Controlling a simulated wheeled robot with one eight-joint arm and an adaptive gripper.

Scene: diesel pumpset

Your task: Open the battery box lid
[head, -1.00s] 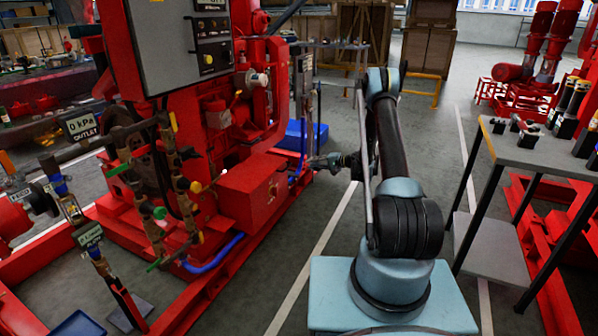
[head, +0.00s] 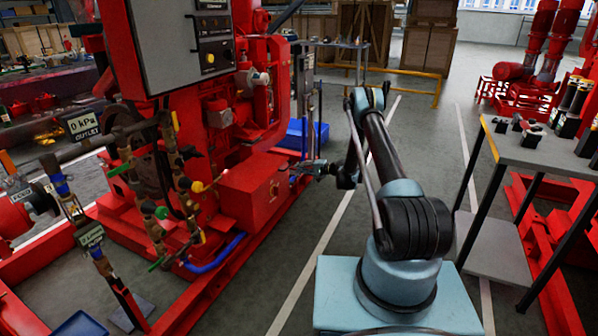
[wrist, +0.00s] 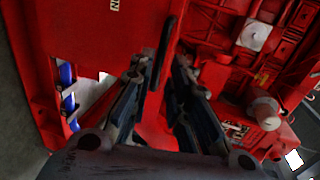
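The battery box (head: 252,193) is a plain red box at the near right corner of the red pumpset skid in the head view. Its lid looks closed and flat. My gripper (head: 298,170) is at the right side of the box, close to its upper edge; contact cannot be made out. In the wrist view, the two dark fingers of my gripper (wrist: 168,75) stand a narrow gap apart, with red surface visible between and beyond them. Nothing clearly shows as held. A plain red panel (wrist: 95,35) fills the left there; whether it is the box is unclear.
A valve and pipe stand (head: 155,205) is left of the box, with a blue hose (head: 215,255) below it. A grey cabinet (head: 165,45) stands above. A table with small parts (head: 535,150) is at the right.

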